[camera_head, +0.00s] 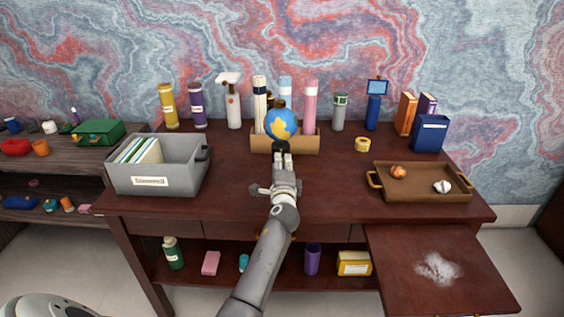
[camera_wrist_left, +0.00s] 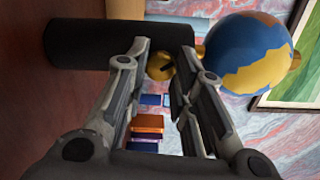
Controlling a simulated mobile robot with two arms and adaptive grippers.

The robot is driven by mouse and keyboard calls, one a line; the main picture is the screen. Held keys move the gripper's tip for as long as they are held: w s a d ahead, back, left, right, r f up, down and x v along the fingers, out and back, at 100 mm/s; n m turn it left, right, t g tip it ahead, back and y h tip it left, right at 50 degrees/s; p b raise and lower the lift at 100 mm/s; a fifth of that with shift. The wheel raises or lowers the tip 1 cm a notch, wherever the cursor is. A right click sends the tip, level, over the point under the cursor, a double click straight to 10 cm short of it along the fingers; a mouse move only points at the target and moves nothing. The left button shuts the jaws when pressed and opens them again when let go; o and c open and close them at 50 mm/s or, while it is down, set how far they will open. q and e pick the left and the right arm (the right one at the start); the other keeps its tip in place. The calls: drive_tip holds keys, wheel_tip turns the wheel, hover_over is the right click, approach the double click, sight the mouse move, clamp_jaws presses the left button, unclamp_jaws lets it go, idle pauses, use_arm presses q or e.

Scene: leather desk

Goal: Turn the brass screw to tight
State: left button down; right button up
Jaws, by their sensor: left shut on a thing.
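A blue globe with yellow and orange land (camera_head: 282,124) stands near the back middle of the desk, in front of a wooden holder. The globe fills the upper right of the wrist view (camera_wrist_left: 248,55). The brass screw (camera_wrist_left: 160,66), a round head with a dark slot, sits between the globe and a dark cylindrical base (camera_wrist_left: 80,42). My left gripper (camera_head: 282,158) reaches the globe's stand from the front and is shut on the brass screw; its fingertips (camera_wrist_left: 165,58) lie on either side of the head. The screw is hidden in the head view.
A grey file bin (camera_head: 155,165) stands on the left and a brown tray (camera_head: 420,181) with two crumpled balls on the right. The desk around my gripper is clear.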

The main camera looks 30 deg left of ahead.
use_arm(q)
drive_tip(key=shift+f+m+p, duration=0.1)
drive_tip(key=shift+m+p, duration=1.65)
drive_tip(key=shift+m, duration=1.95)
drive_tip(key=c, duration=1.2)
unclamp_jaws()
drive_tip(key=v, duration=1.2)
